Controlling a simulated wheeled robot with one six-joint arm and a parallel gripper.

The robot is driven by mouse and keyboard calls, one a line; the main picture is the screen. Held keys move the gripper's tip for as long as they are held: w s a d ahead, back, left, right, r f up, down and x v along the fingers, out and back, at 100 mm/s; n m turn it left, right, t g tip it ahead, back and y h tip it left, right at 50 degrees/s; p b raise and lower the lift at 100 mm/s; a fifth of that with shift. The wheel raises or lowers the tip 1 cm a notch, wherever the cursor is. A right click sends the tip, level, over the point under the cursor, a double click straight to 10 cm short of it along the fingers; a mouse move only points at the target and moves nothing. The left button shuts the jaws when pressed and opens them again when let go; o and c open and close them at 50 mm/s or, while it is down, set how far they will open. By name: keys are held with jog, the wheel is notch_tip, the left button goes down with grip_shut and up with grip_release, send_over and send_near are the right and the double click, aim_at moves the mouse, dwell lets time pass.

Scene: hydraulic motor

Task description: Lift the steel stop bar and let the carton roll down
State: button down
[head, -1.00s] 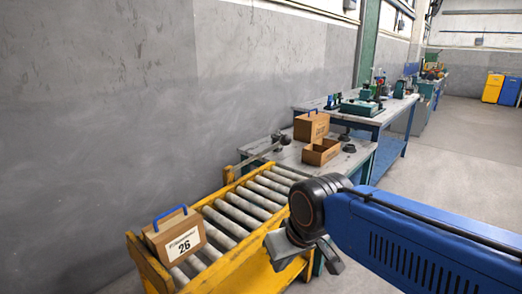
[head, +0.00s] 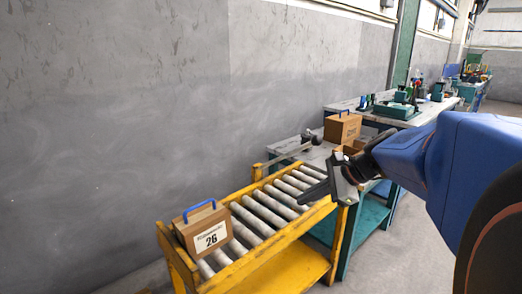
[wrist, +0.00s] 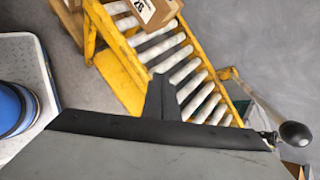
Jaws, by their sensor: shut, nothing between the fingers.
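The carton (head: 205,229), brown with a white label reading 26 and a blue handle, sits at the near left end of the yellow-framed roller conveyor (head: 265,250). Its edge shows in the wrist view (wrist: 153,8). What looks like the steel stop bar (head: 287,157) is a thin grey bar at the far end of the conveyor, leading to a dark round knob (head: 307,139); the knob also shows in the wrist view (wrist: 295,133). My gripper (head: 305,196) is shut and empty, in front of the far rollers in the picture and apart from the bar. Its fingers show in the wrist view (wrist: 160,90).
A grey-topped bench (head: 322,150) stands beyond the conveyor, with another carton (head: 342,127) with a blue handle and an open box (head: 349,150). A long workbench with tools (head: 408,108) lies farther back. The grey wall runs along the left.

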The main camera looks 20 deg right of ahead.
jog(key=w+d+r+m+t+h, duration=0.1)
jog(key=w+d+r+m+t, duration=0.15)
jog(key=d+m, duration=0.4)
jog(key=w+d+r+m+t, duration=0.2)
jog(key=d+r+m+t, duration=0.15)
jog(key=d, duration=0.65)
jog(key=w+a, duration=0.3)
jog(key=w, duration=0.7)
jog(key=shift+w+a+m+g, duration=0.35)
jog(key=shift+w+m+g, duration=0.05)
